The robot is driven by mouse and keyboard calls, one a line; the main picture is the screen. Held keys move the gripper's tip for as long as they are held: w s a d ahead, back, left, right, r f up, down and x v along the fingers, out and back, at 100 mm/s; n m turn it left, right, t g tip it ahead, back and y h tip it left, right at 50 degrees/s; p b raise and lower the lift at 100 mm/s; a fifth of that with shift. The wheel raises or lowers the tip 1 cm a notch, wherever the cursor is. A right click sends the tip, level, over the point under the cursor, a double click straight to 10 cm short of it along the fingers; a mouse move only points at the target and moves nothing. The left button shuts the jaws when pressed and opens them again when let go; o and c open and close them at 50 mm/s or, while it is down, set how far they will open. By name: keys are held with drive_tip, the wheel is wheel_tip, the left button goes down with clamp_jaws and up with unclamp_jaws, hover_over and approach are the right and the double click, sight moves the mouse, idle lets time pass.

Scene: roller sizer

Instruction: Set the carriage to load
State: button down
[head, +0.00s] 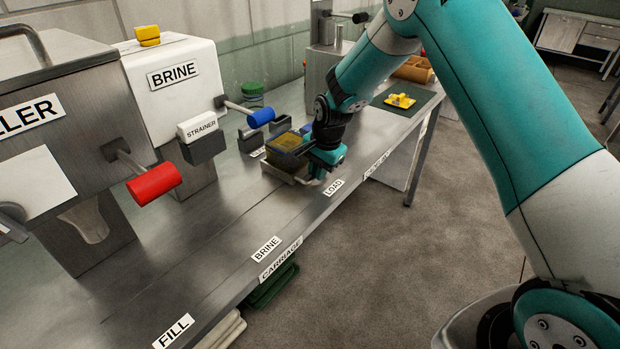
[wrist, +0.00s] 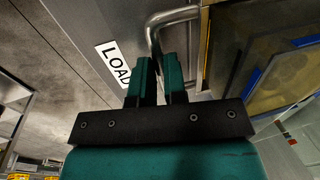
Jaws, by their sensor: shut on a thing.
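The carriage (head: 287,175) is a metal tray-like unit on the bench, with a framed amber panel on top. Its bent metal handle (wrist: 153,32) shows in the wrist view, with the framed panel (wrist: 265,55) to the right. My gripper (head: 327,160) is at the carriage's front right side. In the wrist view its two teal fingers (wrist: 158,75) are closed around the handle bar. The white LOAD label (head: 333,187) is on the bench's front edge, close to the handle; it also shows in the wrist view (wrist: 117,63), just left of the fingers. My wrist hides part of the carriage.
BRINE (head: 266,248) and FILL (head: 173,331) labels mark the edge nearer the camera. A red lever (head: 154,182) and a blue lever (head: 261,117) stick out from the machines. A dark mat (head: 413,98) with yellow pieces lies beyond. The front bench strip is clear.

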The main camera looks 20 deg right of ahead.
drive_tip(key=shift+w+d, duration=0.3)
drive_tip(key=shift+d, duration=0.2)
drive_tip(key=c, duration=1.2)
unclamp_jaws()
drive_tip(key=shift+d, duration=0.15)
drive_tip(key=shift+o, duration=0.2)
drive_tip(key=shift+r, duration=0.1)
wheel_tip(320, 180, up, 17)
drive_tip(key=s+d+b, duration=0.1)
drive_tip(key=s+b, duration=0.1)
drive_tip(key=shift+s+d, duration=0.3)
drive_tip(key=shift+s, duration=0.1)
